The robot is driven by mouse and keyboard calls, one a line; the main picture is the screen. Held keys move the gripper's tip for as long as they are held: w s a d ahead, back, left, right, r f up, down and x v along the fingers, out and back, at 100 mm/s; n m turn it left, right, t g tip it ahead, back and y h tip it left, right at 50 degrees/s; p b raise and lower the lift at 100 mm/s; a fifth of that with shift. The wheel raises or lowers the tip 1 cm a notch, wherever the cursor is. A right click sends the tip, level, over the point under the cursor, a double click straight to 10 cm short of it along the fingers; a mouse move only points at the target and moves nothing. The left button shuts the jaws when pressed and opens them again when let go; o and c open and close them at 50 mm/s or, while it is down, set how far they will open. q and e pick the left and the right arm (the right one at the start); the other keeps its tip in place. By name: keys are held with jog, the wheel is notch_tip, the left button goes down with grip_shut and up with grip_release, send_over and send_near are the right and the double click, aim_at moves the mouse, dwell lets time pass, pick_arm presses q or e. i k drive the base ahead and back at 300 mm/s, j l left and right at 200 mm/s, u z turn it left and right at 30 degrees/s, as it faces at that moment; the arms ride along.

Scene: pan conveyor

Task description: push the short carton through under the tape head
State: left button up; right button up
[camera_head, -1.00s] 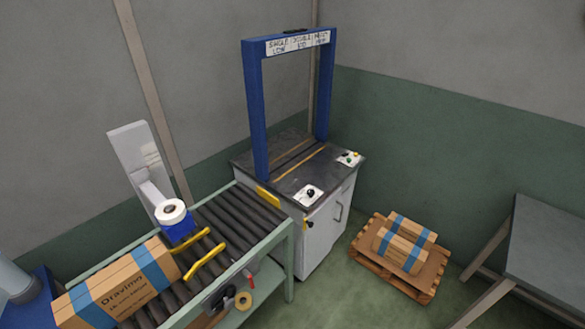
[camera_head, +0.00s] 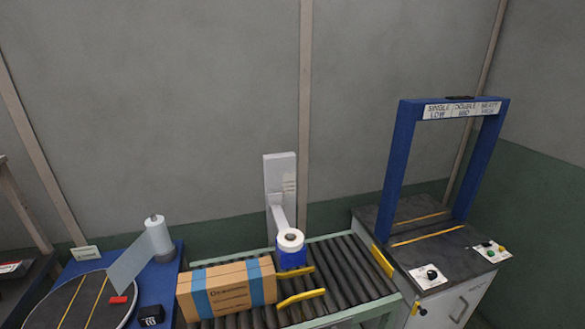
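The short carton (camera_head: 228,289) is brown with blue bands and printed lettering. It lies on the roller conveyor (camera_head: 350,278), left of the tape head (camera_head: 291,255). The tape head is a blue block with a white tape roll, held on a pale bracket (camera_head: 280,185) above the rollers. The carton's right end is close to the tape head; I cannot tell whether they touch. Two yellow guide rails (camera_head: 300,298) stand on the rollers just past the carton's right end. Neither of my grippers shows in the view.
A strapping machine with a blue arch (camera_head: 398,170) stands at the conveyor's right end. On the left is a blue table with a round dark turntable (camera_head: 75,305), a film roll (camera_head: 158,236) and a small black box (camera_head: 151,315). The rollers right of the tape head are clear.

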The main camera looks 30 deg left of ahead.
aim_at(202, 294)
jog(key=u, duration=1.65)
jog(key=j, duration=0.4)
